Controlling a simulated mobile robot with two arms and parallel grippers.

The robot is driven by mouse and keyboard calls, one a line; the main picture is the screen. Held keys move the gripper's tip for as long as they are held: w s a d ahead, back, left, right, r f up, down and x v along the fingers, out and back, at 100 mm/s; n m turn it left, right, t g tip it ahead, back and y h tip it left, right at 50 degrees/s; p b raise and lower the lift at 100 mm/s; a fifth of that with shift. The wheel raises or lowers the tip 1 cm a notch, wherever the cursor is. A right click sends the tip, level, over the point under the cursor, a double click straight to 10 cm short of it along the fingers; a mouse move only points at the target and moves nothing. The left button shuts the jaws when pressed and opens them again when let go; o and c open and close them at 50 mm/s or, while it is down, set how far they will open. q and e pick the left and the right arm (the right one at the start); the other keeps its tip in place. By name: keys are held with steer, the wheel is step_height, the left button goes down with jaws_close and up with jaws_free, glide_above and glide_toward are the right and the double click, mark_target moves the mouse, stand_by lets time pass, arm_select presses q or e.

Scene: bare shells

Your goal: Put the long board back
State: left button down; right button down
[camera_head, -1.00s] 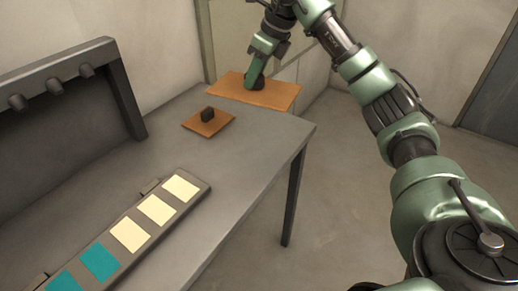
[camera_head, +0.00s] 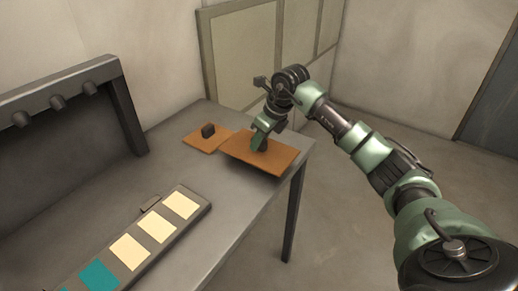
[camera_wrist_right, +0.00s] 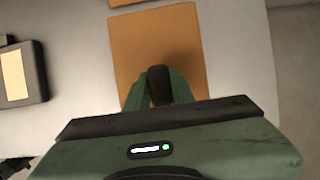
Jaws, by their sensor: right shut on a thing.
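The long board (camera_head: 280,157) is a flat orange-brown panel near the right end of the grey table (camera_head: 190,175). My right gripper (camera_head: 261,143) is shut on its dark knob, which shows between the fingers in the right wrist view (camera_wrist_right: 159,85). The board's face also shows there (camera_wrist_right: 185,40). I cannot tell whether its underside touches the table. A small board (camera_head: 198,145) of the same colour, with a black knob (camera_head: 208,131), lies just left of it; a narrow gap parts them in the wrist view. My left gripper is out of view.
A grey strip (camera_head: 205,209) with cream and teal squares lies along the table's front. A dark rack (camera_head: 70,77) with pegs stands at the left. A panelled wall (camera_head: 240,60) rises behind the table. The tabletop between strip and small board is clear.

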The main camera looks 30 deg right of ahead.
mark_target(259, 149)
step_height(259, 149, down, 3)
steer(key=shift+f, duration=0.3)
steer(key=shift+f, duration=0.15)
steer(key=c, duration=1.2)
jaws_free()
steer(key=shift+r, duration=0.2)
steer(key=v, duration=1.2)
steer(key=shift+b, duration=0.45)
